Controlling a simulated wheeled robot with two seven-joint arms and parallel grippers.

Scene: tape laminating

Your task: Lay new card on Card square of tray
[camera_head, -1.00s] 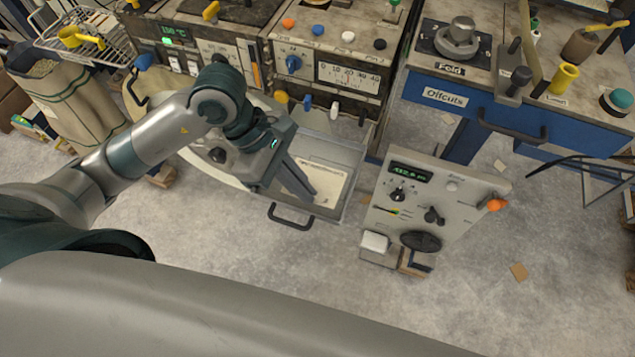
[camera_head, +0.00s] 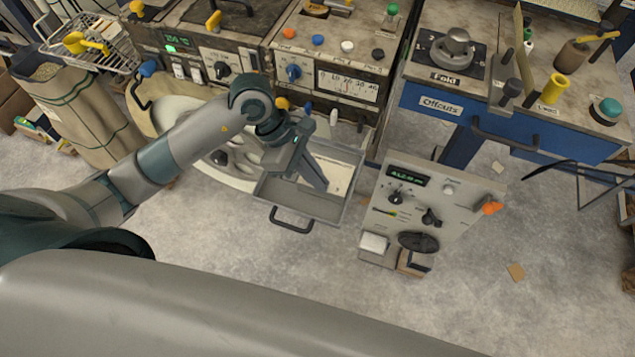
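An open grey tray (camera_head: 288,196) like a drawer, with a dark front handle, sticks out below the middle machine. A pale cream, card-like sheet (camera_head: 342,178) shows at the tray's right and rear. I cannot tell whether it is a loose card or a marked square. My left gripper (camera_head: 317,182) reaches in from the left and points down over the tray. Its dark fingers cover part of the sheet. The finger gap is too small to read, and I cannot tell whether the fingers touch or hold the sheet. My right gripper is not in view.
A control panel (camera_head: 437,207) with an orange knob stands right of the tray. A blue bench (camera_head: 430,106) labelled Offcuts stands behind it on the right. A sack (camera_head: 75,105) and wire basket are at the left. The floor in front is mostly clear.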

